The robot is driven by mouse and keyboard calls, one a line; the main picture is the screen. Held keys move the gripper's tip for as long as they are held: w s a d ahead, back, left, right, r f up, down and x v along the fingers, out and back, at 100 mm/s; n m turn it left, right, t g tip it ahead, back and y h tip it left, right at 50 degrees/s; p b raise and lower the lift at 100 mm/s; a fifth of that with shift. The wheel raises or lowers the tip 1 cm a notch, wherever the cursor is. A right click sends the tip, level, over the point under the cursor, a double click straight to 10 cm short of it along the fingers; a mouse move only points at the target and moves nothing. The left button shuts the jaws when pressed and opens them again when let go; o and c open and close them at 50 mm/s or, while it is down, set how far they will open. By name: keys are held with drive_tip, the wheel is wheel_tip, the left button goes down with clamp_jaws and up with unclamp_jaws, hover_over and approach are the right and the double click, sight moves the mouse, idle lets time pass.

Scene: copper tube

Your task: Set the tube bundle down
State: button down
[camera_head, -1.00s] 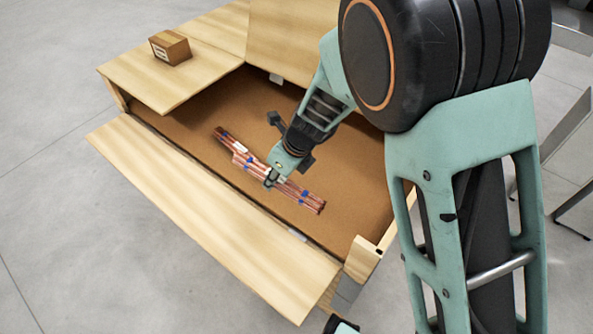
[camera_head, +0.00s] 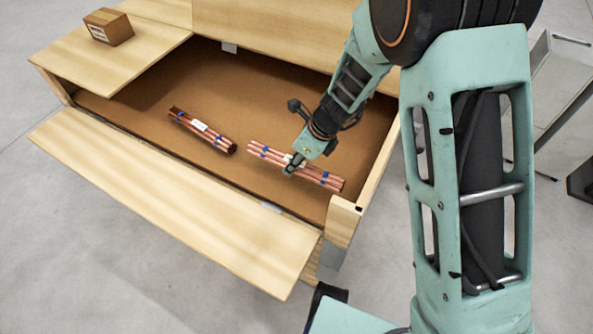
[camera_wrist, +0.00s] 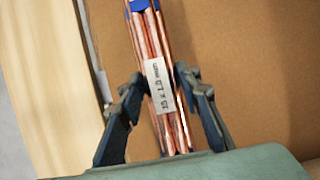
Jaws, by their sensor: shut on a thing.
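The held tube bundle (camera_head: 324,180) is a set of copper tubes with blue bands and a white label. My gripper (camera_head: 292,166) is shut around its middle, inside the open wooden crate (camera_head: 330,205) near its front right corner. In the wrist view my gripper (camera_wrist: 158,82) has one finger on each side of the bundle (camera_wrist: 152,38), by the label reading "15 x 1.0 mm". I cannot tell whether the bundle touches the crate floor. A second copper bundle (camera_head: 203,130) lies on the brown floor to its left, apart from it.
A lowered front panel (camera_head: 180,200) slopes along the crate's near side. A lid panel (camera_head: 110,62) at the left carries a small cardboard box (camera_head: 108,27). Bare brown floor (camera_head: 225,80) shows behind the bundles.

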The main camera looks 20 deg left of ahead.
sight(297, 169)
drive_tip(key=f+b, duration=0.1)
drive_tip(key=f, duration=0.1)
drive_tip(key=f+b, duration=0.1)
drive_tip(key=shift+w+d+f, duration=0.2)
drive_tip(key=shift+f, duration=0.2)
drive_tip(key=shift+r, duration=0.1)
drive_tip(key=c, duration=1.9)
unclamp_jaws()
drive_tip(key=o, duration=0.5)
